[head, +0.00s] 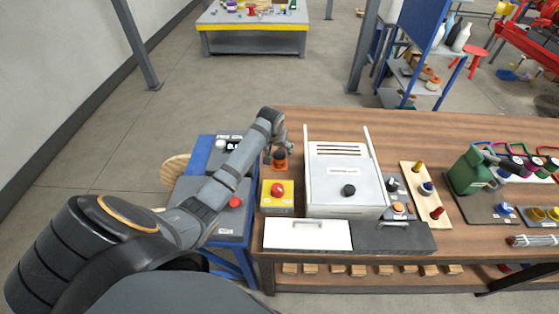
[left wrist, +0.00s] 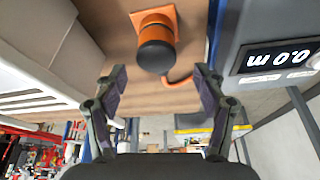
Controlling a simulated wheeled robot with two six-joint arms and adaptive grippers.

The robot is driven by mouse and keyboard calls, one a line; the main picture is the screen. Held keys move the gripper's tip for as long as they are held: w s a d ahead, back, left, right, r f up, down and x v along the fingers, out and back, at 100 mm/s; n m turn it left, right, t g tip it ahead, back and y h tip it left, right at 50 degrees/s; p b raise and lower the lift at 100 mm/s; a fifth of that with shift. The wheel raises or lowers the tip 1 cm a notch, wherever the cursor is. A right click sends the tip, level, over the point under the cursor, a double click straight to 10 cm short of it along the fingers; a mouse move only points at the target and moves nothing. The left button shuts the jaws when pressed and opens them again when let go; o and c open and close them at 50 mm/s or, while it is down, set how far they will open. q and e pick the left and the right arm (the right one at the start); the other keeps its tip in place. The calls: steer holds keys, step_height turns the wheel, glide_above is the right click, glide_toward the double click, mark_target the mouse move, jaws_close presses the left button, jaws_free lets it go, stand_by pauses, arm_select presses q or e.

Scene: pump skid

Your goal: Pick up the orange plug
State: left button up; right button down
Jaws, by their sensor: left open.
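An orange round piece with a black top (head: 280,160) stands at the table's left edge in the head view. The left wrist view shows its black round end, orange body (left wrist: 157,20) and an orange cable; I take it for the orange plug. A small orange knob-like piece (head: 398,208) sits on a grey block right of the white box. My left gripper (head: 279,146) is at the black-topped piece, partly hidden. In the left wrist view my gripper (left wrist: 157,75) is open and empty, with the piece ahead, centred between the fingertips. My right gripper is out of view.
A white box (head: 340,172) stands close to the right of the piece. A yellow block with a red button (head: 278,191) is in front of it. A blue stand with a digital display (head: 232,145) is on the left. Bare table (head: 290,120) lies behind.

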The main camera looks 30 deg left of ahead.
mark_target(279, 154)
arm_select(q)
steer(key=x, duration=0.4)
steer(key=shift+s+d, duration=0.2)
steer(key=shift+d, duration=0.15)
steer(key=shift+w+a+f, duration=0.1)
steer(key=shift+f, duration=0.15)
steer(key=shift+r, duration=0.1)
steer(key=c, duration=1.4)
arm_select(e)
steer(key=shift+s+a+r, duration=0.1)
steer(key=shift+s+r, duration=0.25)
